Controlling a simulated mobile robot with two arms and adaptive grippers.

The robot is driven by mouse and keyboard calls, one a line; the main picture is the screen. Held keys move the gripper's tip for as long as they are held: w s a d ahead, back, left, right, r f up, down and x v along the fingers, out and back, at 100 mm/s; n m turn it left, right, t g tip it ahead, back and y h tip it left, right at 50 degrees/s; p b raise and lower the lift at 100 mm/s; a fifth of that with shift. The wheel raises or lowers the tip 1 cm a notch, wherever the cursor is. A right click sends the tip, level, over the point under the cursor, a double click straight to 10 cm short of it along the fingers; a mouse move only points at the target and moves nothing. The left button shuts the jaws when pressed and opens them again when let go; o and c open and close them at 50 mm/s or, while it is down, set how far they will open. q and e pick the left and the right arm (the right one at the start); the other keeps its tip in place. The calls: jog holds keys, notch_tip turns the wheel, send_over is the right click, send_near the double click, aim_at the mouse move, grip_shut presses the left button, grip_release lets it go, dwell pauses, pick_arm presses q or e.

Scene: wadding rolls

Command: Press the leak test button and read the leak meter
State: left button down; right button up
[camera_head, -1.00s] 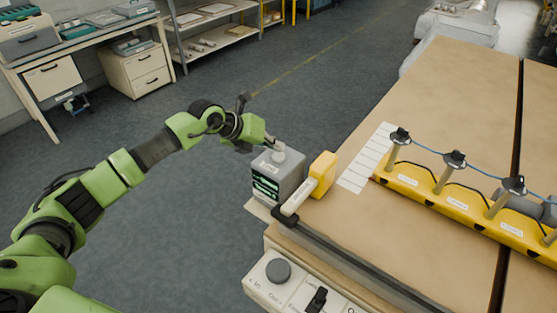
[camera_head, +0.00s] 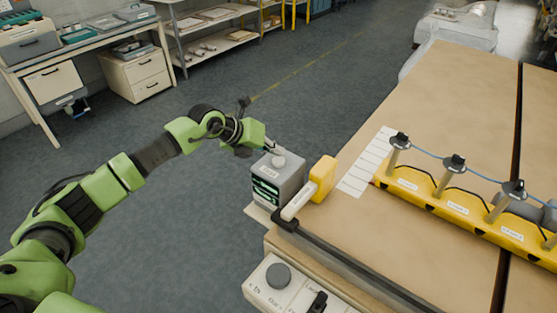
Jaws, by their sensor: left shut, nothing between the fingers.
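The leak meter looks to be the grey box (camera_head: 291,177) at the near left corner of the table, with a dark screen showing green marks (camera_head: 265,191). A pale round button (camera_head: 279,160) sits on its top. My left gripper (camera_head: 274,149) is shut and empty, its tips just above and beside the button. I cannot tell whether they touch it. The screen's reading is too small to make out. My right gripper is not in view.
A yellow block with a pale handle (camera_head: 323,178) stands close beside the box. A yellow rail with several posts and a blue cable (camera_head: 450,205) lies on the brown table (camera_head: 390,240). A knob panel (camera_head: 279,275) is at the front edge.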

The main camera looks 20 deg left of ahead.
aim_at(276, 161)
pick_arm(q)
jog(key=shift+f, duration=0.15)
jog(key=shift+f+b, duration=0.3)
jog(key=shift+b, duration=0.05)
jog(key=shift+f+b, duration=0.4)
jog(key=shift+f, duration=0.15)
dwell(0.9)
jog(key=shift+r, duration=0.1)
jog(key=shift+r+p, duration=0.65)
jog(key=shift+r, duration=0.2)
jog(key=shift+r+p, duration=1.7)
jog(key=shift+r, duration=0.85)
